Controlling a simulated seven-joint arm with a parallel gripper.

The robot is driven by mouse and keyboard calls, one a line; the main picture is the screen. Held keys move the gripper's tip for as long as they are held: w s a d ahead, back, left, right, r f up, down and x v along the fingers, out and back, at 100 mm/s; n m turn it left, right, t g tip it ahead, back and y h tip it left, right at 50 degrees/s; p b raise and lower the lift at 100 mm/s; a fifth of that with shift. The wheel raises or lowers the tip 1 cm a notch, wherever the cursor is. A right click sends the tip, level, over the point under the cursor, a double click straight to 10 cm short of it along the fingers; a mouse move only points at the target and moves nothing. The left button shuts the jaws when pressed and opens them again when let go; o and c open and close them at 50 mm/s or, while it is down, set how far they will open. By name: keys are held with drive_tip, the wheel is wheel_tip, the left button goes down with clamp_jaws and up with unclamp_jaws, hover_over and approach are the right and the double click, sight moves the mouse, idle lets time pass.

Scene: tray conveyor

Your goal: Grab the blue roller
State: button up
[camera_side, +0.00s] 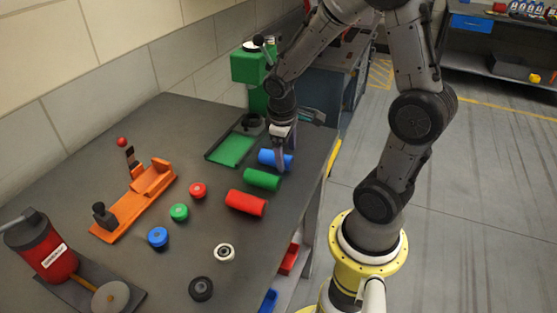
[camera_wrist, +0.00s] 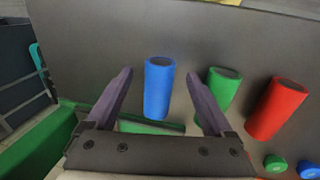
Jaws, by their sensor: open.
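The blue roller (camera_side: 268,157) lies on the grey table near its far right edge in the side view. In the wrist view the blue roller (camera_wrist: 159,88) shows between the two open fingers of my gripper (camera_wrist: 160,95), with a gap on each side. In the side view my gripper (camera_side: 281,160) points down at the blue roller, and a finger hides part of it. Whether the fingers touch the roller cannot be told. The green roller (camera_side: 262,179) and the red roller (camera_side: 246,203) lie beside it, nearer the camera.
A green tray (camera_side: 232,150) sits just left of the blue roller. A green machine (camera_side: 250,68) stands behind it. An orange fixture (camera_side: 140,198), a red cylinder device (camera_side: 42,248) and several small colored wheels occupy the table's left and front. The table's right edge (camera_side: 318,190) is close.

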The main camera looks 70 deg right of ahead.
drive_tip(key=shift+d+f, duration=0.2)
drive_tip(key=shift+f, duration=0.9)
clamp_jaws()
